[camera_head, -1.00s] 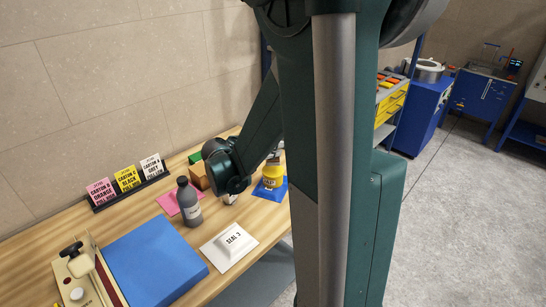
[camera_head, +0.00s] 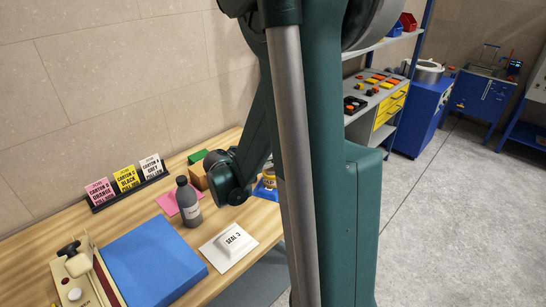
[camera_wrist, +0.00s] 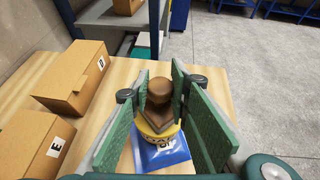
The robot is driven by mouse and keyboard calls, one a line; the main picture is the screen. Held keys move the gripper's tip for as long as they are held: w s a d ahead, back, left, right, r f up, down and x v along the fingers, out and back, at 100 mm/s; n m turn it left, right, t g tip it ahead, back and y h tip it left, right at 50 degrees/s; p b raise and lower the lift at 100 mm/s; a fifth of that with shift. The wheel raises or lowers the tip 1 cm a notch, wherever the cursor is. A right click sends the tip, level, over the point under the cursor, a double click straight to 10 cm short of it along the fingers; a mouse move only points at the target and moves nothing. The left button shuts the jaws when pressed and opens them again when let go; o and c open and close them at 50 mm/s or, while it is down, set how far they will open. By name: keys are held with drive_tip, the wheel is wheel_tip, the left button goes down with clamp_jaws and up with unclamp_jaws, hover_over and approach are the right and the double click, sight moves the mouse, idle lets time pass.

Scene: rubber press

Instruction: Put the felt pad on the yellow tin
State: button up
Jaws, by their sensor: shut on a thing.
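The yellow tin (camera_wrist: 160,136) stands on a blue mat (camera_wrist: 172,155) with a label. In the head view the tin (camera_head: 268,181) shows only in part behind my arm. A brown piece with a rounded knob and a flat square base, which looks like the felt pad (camera_wrist: 161,112), is between the green-faced fingers of my gripper (camera_wrist: 160,100). My gripper is shut on it. In the wrist view the pad overlaps the tin's top; I cannot tell if they touch. My fingers are hidden in the head view.
Cardboard boxes (camera_wrist: 75,72) stand left in the wrist view. On the table are a grey bottle (camera_head: 188,202), a pink mat (camera_head: 167,203), a white "SEAL 3" block (camera_head: 232,240), a blue mat (camera_head: 150,258), a press-like device (camera_head: 75,275) and a card rack (camera_head: 130,190).

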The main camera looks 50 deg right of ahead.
drive_tip(key=o, duration=0.9)
drive_tip(key=shift+r, duration=0.15)
drive_tip(key=shift+p+v, duration=0.85)
drive_tip(key=shift+v, duration=5.1)
drive_tip(key=shift+s+a+r+m+t+y, duration=0.75)
drive_tip(key=shift+s+a+m+y, duration=2)
drive_tip(key=shift+a, duration=2.45)
drive_tip(key=shift+s+a+r+m+t+y, duration=0.4)
drive_tip(key=shift+s+a+m+t+y, duration=1)
drive_tip(key=shift+a+m, duration=3.1)
drive_tip(key=shift+s+a+r+m+t+y, duration=0.6)
drive_tip(key=shift+s+a+m+y, duration=2)
drive_tip(key=shift+a, duration=3.35)
